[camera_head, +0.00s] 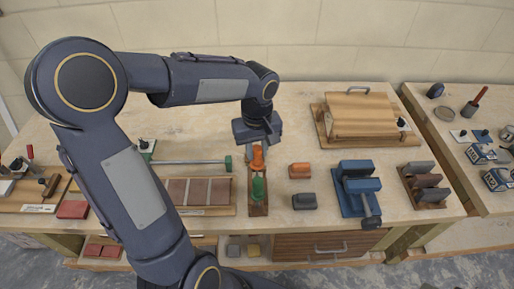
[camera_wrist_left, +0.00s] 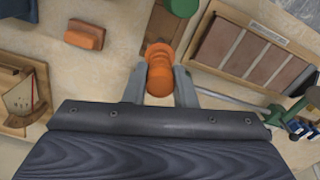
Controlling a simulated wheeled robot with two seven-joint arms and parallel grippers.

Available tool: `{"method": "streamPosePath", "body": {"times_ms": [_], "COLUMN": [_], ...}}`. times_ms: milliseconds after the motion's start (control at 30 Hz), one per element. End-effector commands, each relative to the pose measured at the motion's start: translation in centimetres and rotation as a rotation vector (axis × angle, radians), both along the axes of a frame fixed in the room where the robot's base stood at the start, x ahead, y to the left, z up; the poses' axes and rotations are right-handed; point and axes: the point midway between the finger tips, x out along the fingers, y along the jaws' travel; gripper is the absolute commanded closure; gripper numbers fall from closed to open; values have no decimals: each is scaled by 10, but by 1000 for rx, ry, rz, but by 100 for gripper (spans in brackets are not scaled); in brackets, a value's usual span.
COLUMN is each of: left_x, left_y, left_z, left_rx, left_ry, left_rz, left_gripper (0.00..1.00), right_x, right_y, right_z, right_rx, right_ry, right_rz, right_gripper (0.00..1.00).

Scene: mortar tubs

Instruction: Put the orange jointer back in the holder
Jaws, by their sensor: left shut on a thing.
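The orange jointer (camera_head: 257,158) is between the fingers of my left gripper (camera_head: 258,149). In the left wrist view its round orange handle (camera_wrist_left: 160,70) sits between the two grey fingers, which are shut on it. The holder (camera_head: 258,210) is a narrow brown wooden strip on the bench, and its wood also shows in the left wrist view (camera_wrist_left: 162,28). A green jointer (camera_head: 258,188) stands in the near part of the holder. The orange jointer appears over the far part; its lower end is hidden, so I cannot tell whether it touches the holder.
A framed tray of brown tiles (camera_head: 200,191) and a long green-ended rod (camera_head: 190,162) lie to the left. An orange block (camera_head: 299,171) and a dark block (camera_head: 304,201) lie to the right, before blue tools (camera_head: 358,185). A wooden board (camera_head: 362,115) is at the back.

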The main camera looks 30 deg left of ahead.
Motion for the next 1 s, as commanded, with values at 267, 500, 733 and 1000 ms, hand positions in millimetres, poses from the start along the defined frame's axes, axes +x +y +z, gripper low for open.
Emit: {"method": "streamPosePath", "body": {"times_ms": [267,500,733,1000], "left_x": [0,0,0,0], "left_y": [0,0,0,0], "left_z": [-1,-12,-23,-23], "left_rx": [0,0,0,0], "left_ry": [0,0,-1,-1], "left_rz": [0,0,-1,0], "left_gripper": [98,98,98,98], "right_x": [0,0,0,0], "right_y": [0,0,0,0], "right_z": [-1,-11,-20,-20], "right_rx": [0,0,0,0], "right_ry": [0,0,0,0], "right_rz": [0,0,0,0], "right_gripper": [64,64,64,64]}}
